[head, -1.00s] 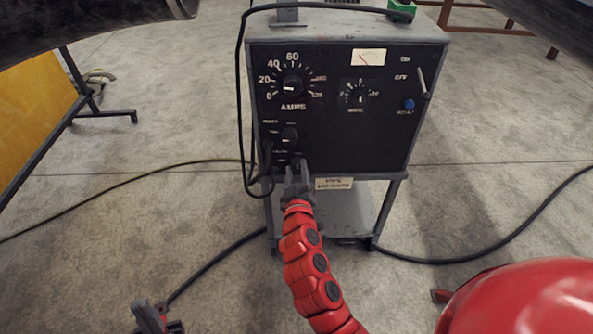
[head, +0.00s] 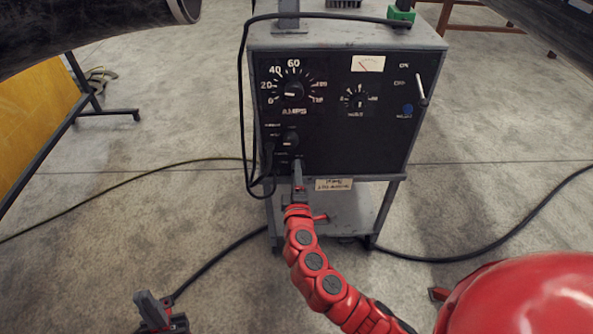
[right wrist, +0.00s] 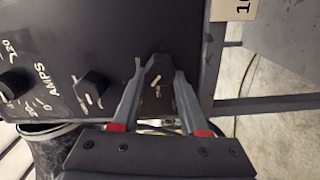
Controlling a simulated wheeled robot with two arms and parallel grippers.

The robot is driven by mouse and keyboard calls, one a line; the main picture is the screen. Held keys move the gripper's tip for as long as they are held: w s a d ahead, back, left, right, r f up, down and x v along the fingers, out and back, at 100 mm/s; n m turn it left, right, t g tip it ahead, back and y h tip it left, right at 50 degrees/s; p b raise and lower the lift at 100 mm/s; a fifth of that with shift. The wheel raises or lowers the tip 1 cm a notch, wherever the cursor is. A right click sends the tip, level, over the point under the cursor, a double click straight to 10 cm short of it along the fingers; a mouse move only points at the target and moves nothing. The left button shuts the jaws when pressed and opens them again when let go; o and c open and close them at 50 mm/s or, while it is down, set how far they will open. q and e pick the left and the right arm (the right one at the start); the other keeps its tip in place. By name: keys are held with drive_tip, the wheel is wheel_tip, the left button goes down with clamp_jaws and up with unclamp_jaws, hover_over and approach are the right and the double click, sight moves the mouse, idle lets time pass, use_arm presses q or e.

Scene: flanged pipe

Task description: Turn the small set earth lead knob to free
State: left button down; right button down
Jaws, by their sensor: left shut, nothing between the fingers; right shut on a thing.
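The small set (head: 345,130) is a grey box with a black front panel on a wheeled cart. My right gripper (head: 298,168) is at the lower left of the panel, seen edge-on. In the right wrist view its fingers (right wrist: 160,82) are shut on a small dark knob (right wrist: 158,70) with a pale pointer mark. That knob is hidden behind the gripper in the head view, and its setting cannot be read. Another small knob (head: 290,138) sits just above it. My left gripper (head: 155,312) is shut and empty, low at the left, away from the set.
The large amps knob (head: 293,92), a second dial (head: 358,100), a blue button (head: 408,109) and a toggle lever (head: 421,90) are on the panel. A black cable (head: 243,100) hangs down its left side. A large dark pipe (head: 90,30) overhangs the upper left.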

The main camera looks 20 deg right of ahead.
drive_tip(key=n+p, duration=0.1)
drive_tip(key=n, duration=0.2)
drive_tip(key=n+p, duration=0.2)
drive_tip(key=n, duration=0.2)
drive_tip(key=shift+f+n, duration=0.2)
drive_tip(key=shift+n, duration=0.1)
idle(0.5)
drive_tip(key=shift+c, duration=2.2)
unclamp_jaws()
